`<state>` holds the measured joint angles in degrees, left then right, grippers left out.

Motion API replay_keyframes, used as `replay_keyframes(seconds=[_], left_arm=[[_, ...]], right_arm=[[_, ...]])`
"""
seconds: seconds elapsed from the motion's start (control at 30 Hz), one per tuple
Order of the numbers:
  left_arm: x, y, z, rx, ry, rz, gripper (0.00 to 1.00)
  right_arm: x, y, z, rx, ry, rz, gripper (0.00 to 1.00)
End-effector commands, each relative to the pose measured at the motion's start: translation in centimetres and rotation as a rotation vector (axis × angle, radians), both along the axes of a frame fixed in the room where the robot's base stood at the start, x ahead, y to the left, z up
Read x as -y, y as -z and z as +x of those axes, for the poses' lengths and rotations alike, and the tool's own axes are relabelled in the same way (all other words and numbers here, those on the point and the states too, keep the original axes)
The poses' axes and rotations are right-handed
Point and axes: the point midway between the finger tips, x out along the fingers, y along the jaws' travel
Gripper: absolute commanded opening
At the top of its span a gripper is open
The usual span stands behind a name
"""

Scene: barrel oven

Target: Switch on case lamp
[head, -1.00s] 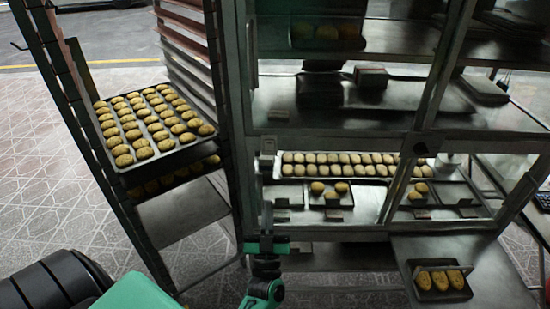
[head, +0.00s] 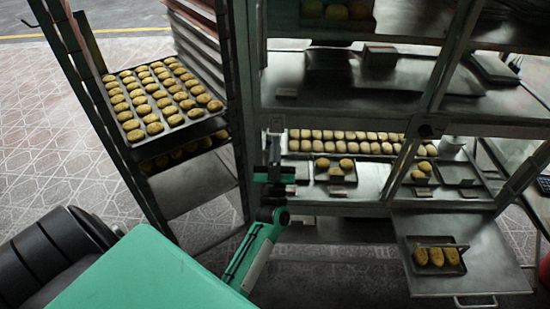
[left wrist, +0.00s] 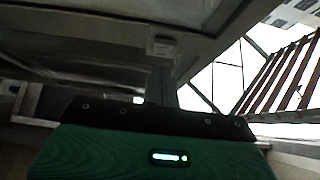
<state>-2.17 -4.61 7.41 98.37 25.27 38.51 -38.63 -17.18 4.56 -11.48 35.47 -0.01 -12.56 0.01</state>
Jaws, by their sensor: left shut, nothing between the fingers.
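The display case (head: 375,208) stands in front of me, with buns behind its glass. On its left front post is a small box (head: 277,122), which looks like the lamp switch. It also shows as a pale block under the case edge in the left wrist view (left wrist: 163,47). My left gripper (head: 274,142) is shut and empty, pointing up just below the small box. I cannot tell whether they touch. The switch's position is too small to read. No lit lamp is evident in the case. My right gripper is not in view.
A rack with a tray of buns (head: 125,92) stands close on the left of the case. A pull-out shelf (head: 490,265) with a small tray of three buns juts out at the lower right. Tiled floor (head: 40,140) is free at the far left.

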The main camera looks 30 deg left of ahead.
Motion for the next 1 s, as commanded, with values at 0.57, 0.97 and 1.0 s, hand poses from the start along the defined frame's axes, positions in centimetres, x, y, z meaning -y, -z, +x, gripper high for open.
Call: replay_keyframes(seconds=[0.57,0.97,1.0], left_arm=[[-1.1,0.3,1.9,0.001,0.000,-0.001,0.00],[-1.5,0.5,2.5,0.052,0.000,0.030,0.00],[-1.5,0.5,2.5,0.051,0.000,0.029,0.00]], right_arm=[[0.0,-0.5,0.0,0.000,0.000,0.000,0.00],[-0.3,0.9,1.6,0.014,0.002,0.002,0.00],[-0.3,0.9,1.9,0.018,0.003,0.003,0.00]])
